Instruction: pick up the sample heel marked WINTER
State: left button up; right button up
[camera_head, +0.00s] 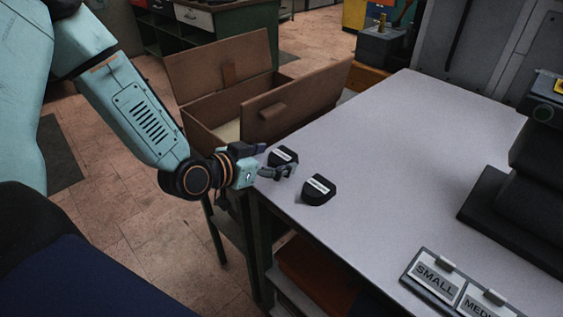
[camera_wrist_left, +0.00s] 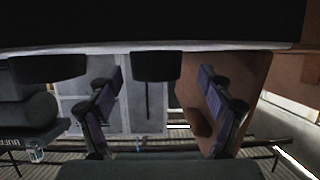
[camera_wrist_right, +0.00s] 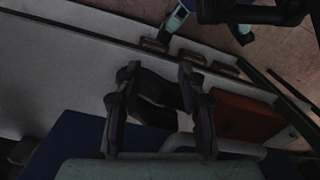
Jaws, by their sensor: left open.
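Two black heels with pale labels lie near the table's left edge in the head view: a far heel (camera_head: 281,153) and a near heel (camera_head: 318,191). The label words are too small to read, so I cannot tell which is WINTER. My left gripper (camera_head: 289,170) is open, low over the table edge, beside the far heel and partly covering it. In the left wrist view, one heel (camera_wrist_left: 157,66) shows between the open fingers (camera_wrist_left: 157,82) and the other heel (camera_wrist_left: 48,68) off to the left. My right gripper (camera_wrist_right: 156,75) has its fingers apart.
A brown open box (camera_head: 213,112) stands beyond the table's left edge. A dark press (camera_head: 535,175) stands at the right. A sign holder (camera_head: 445,283) reading SMALL stands at the front. The middle of the grey table (camera_head: 410,150) is clear.

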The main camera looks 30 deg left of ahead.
pick_arm(q)
jog(key=shift+w+d+f, duration=0.2)
jog(key=shift+w, duration=0.4)
jog(key=shift+w+d+f, duration=0.1)
jog(key=shift+w+d, duration=0.1)
jog(key=shift+w, duration=0.05)
jog(key=shift+d+b, duration=0.35)
jog(key=shift+w+a+f, duration=0.2)
jog(key=shift+w+a, duration=0.15)
jog(key=shift+w, duration=0.1)
jog(key=shift+c, duration=0.3)
jog(key=shift+s+d+r, duration=0.25)
jog(key=shift+s+r, duration=0.05)
jog(key=c, duration=0.5)
jog(key=shift+w+a+f, duration=0.1)
jog(key=shift+a+f, duration=0.05)
jog(key=c, duration=0.7)
